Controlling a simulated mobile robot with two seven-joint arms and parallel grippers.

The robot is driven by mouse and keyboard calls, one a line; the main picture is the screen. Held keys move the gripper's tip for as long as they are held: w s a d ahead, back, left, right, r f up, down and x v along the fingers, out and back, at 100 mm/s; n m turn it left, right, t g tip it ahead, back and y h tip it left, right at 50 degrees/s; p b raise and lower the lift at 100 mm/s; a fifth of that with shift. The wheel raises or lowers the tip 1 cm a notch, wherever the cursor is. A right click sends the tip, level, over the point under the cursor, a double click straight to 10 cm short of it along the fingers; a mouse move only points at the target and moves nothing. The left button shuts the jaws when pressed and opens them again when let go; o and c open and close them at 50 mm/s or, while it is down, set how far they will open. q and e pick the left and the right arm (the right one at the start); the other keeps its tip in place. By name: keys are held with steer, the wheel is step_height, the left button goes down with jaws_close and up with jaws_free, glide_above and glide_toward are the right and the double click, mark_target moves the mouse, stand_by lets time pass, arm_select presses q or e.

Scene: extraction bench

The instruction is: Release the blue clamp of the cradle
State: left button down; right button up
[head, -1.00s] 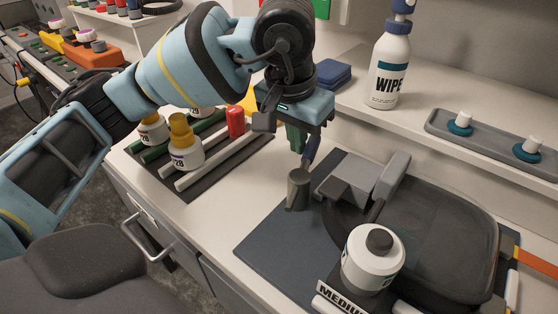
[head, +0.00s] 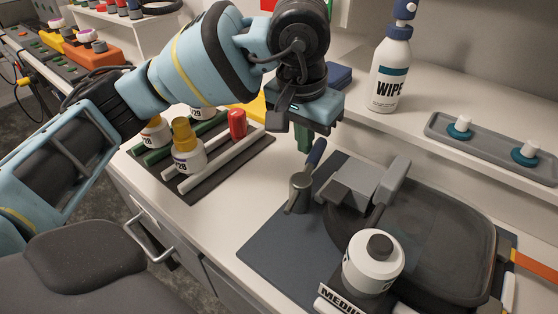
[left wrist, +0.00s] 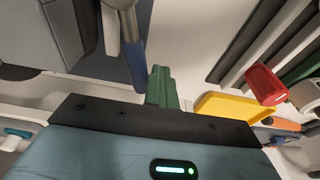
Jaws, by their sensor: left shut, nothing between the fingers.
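The cradle's blue clamp is a blue-handled lever (head: 316,152) on a grey post (head: 299,196). The handle slants up and to the right, beside the grey block (head: 355,185) of the cradle. My right gripper is out of view.
A dark lidded vessel (head: 430,230) lies right of the block. A white bottle (head: 372,262) stands in front. A rack with vials (head: 188,155) and a red-capped item (head: 237,123) are at left. A wipe bottle (head: 390,75) stands on the shelf.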

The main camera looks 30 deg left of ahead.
arm_select(q)
steer(key=r+p, duration=0.1)
steer(key=r, duration=0.1)
steer(key=d+r, duration=0.1)
steer(key=r, duration=0.1)
steer(key=shift+s+d+r+p, duration=0.2)
steer(key=shift+r+p, duration=0.05)
steer(key=shift+p, duration=0.15)
steer(key=r+p, duration=0.2)
steer(key=shift+s+a+r, duration=0.2)
steer(key=shift+a+r, duration=0.15)
steer(key=shift+r, duration=0.05)
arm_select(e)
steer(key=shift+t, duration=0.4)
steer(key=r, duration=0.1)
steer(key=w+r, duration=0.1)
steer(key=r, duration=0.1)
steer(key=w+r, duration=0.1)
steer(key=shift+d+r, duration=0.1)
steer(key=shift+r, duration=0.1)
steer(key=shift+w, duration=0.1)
